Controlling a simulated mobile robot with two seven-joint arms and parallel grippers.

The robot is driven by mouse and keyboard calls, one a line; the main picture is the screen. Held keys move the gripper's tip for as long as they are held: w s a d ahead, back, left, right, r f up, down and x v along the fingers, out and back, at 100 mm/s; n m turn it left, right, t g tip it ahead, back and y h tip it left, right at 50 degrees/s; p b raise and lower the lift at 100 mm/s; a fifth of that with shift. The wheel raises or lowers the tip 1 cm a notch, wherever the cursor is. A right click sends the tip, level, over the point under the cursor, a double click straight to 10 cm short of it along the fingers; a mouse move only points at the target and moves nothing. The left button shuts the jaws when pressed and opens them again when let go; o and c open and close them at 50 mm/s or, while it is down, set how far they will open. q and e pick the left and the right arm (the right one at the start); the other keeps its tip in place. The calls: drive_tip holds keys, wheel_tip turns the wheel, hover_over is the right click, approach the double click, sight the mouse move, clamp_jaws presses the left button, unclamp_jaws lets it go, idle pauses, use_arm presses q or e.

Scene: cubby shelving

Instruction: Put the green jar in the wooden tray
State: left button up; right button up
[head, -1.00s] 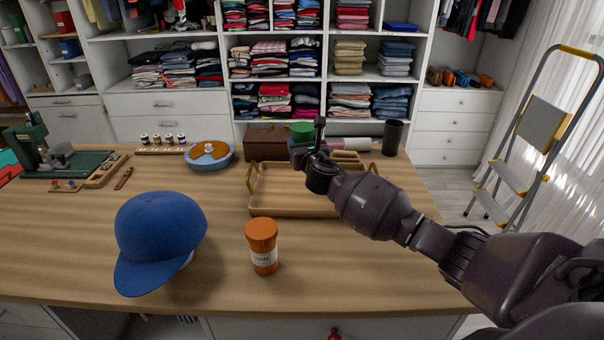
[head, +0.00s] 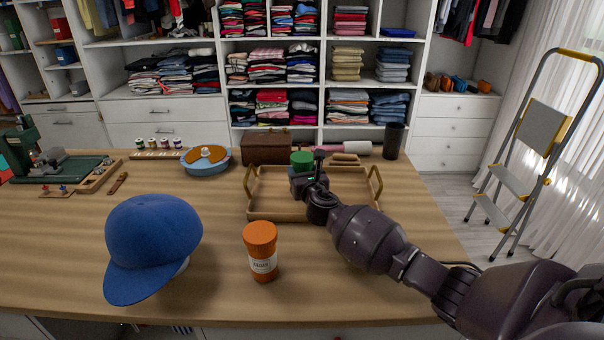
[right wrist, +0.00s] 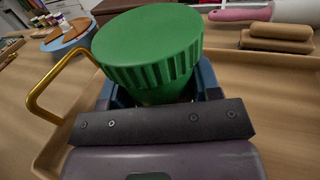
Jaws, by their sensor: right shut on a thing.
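The green jar (head: 302,159) shows its ridged green lid just beyond my right gripper (head: 303,176). In the right wrist view the green jar (right wrist: 150,50) stands between the fingers of my right gripper (right wrist: 155,92), which is shut on it. The jar's lower part is hidden by the gripper. The wooden tray (head: 262,207) has raised walls and two looped handles. The jar and gripper are over the tray's inside in both views. I cannot tell whether the jar touches the tray floor. My left gripper is not in view.
A blue cap (head: 150,245) and an orange pill bottle (head: 261,250) stand in front of the tray. A brown box (head: 266,147), a dark cup (head: 393,141), brown brushes (head: 345,159) and a blue round dish (head: 207,162) are behind it.

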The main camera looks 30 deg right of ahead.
drive_tip(key=shift+f, duration=0.1)
drive_tip(key=o, duration=1)
drive_tip(key=shift+r, duration=0.25)
drive_tip(key=shift+s+a+p, duration=0.1)
drive_tip(key=shift+s+p, duration=0.2)
drive_tip(key=shift+s, duration=0.05)
drive_tip(key=p+v, duration=0.4)
drive_tip(key=v, duration=0.6)
drive_tip(key=shift+s+a+f+p, duration=0.1)
drive_tip(key=shift+s+a+p, duration=0.1)
drive_tip(key=shift+s+p, duration=0.3)
drive_tip(key=shift+s, duration=0.1)
